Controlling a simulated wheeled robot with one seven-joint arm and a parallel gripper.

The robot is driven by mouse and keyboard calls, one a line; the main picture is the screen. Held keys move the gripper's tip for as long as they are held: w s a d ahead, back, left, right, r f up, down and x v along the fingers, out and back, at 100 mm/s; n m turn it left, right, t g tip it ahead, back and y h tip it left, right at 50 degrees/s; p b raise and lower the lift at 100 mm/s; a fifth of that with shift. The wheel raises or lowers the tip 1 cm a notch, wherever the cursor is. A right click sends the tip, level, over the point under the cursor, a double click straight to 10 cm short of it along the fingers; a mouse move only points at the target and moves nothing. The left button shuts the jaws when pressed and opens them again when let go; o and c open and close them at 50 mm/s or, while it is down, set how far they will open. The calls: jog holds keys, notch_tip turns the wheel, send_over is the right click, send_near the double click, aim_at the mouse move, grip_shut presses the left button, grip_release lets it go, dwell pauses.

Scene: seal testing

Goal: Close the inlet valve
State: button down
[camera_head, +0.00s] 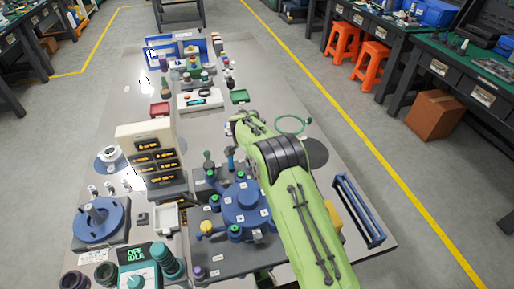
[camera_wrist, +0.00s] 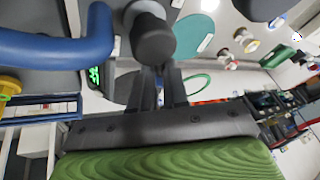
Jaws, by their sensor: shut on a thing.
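In the wrist view my gripper (camera_wrist: 160,78) has its two dark fingers close together. They are shut on a dark grey round knob (camera_wrist: 152,38), which I take to be the inlet valve's handle; its label cannot be read. A thick blue pipe (camera_wrist: 50,46) lies just left of the knob. In the head view the blue valve manifold (camera_head: 247,203) stands on a dark base, with several ports around it. My green arm covers its right side and hides my fingers there. Two small upright knobs (camera_head: 209,158) show at its back edge.
A blue-edged rack (camera_head: 358,210) lies to the right. A green hose loop (camera_head: 291,124) lies behind my arm.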

jog(key=m, duration=0.1)
jog(key=s+m+g+p, duration=0.1)
jog(key=m+h, duration=0.1)
jog(key=m, duration=0.1)
jog(key=shift+s+a+f+p, duration=0.15)
jog(key=shift+f+p, duration=0.1)
jog(key=shift+p, duration=0.05)
jog(key=shift+s+m+g+h+p, duration=0.15)
jog(key=shift+m+g+h+p, duration=0.15)
jog(key=shift+m+g+p, duration=0.35)
jog(key=shift+m, duration=0.35)
jog(key=c, duration=1.1)
grip_release()
jog(key=shift+s, duration=0.1)
jog(key=shift+c, duration=0.2)
jog(key=shift+a, duration=0.15)
jog(key=shift+r+t, duration=0.15)
jog(key=shift+t, duration=0.1)
jog(key=p+v, duration=0.1)
jog(key=v, duration=0.9)
jog(key=p+v, duration=0.1)
jog(key=v, duration=0.4)
jog(key=shift+w+a+r+p, duration=0.2)
jog(key=shift+p, duration=0.15)
